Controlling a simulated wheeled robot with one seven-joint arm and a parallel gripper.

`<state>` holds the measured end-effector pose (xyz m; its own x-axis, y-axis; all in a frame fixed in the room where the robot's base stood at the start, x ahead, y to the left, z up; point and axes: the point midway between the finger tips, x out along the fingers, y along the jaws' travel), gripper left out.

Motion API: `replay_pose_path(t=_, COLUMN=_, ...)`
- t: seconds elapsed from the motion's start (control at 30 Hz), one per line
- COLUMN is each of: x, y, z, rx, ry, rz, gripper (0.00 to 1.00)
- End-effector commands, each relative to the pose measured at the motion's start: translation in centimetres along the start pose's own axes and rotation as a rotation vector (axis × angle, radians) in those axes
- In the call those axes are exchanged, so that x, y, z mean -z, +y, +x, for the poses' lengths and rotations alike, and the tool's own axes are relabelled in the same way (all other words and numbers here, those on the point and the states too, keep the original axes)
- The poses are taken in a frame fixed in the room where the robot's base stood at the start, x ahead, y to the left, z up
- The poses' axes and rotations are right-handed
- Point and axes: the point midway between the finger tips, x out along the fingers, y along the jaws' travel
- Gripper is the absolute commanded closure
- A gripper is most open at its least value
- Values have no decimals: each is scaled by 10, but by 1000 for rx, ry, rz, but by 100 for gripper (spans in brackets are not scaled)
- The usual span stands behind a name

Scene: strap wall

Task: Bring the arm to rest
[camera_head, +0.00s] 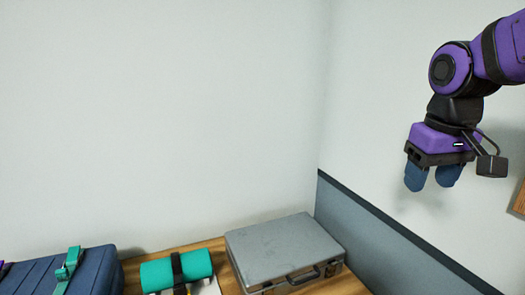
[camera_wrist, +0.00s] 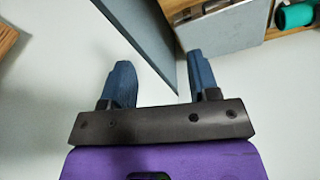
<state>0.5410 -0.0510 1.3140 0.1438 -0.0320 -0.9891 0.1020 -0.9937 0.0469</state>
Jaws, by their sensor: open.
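My gripper (camera_head: 432,178) is at the upper right of the head view, on my purple and black arm. It hangs with its two blue fingers pointing down, in front of the right-hand wall and well above the wooden surface. In the wrist view my gripper (camera_wrist: 158,82) shows its fingers apart with nothing between them. It touches nothing that I can see.
A grey hard case (camera_head: 280,250) lies on the wooden surface (camera_head: 218,252) near the corner. Left of it are a teal roll with a dark strap (camera_head: 157,274) and a dark blue case with a teal strap (camera_head: 98,268). A blue-grey wall panel (camera_head: 385,242) runs along the right.

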Motion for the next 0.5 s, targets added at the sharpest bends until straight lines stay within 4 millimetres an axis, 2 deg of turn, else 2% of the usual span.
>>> replay_pose_path(t=0.2, x=-43, y=4, z=-14, rx=5, ry=120, rz=44, gripper=45)
replay_pose_path(t=0.5, x=-93, y=6, z=-20, rx=14, ry=266, rz=95, gripper=45)
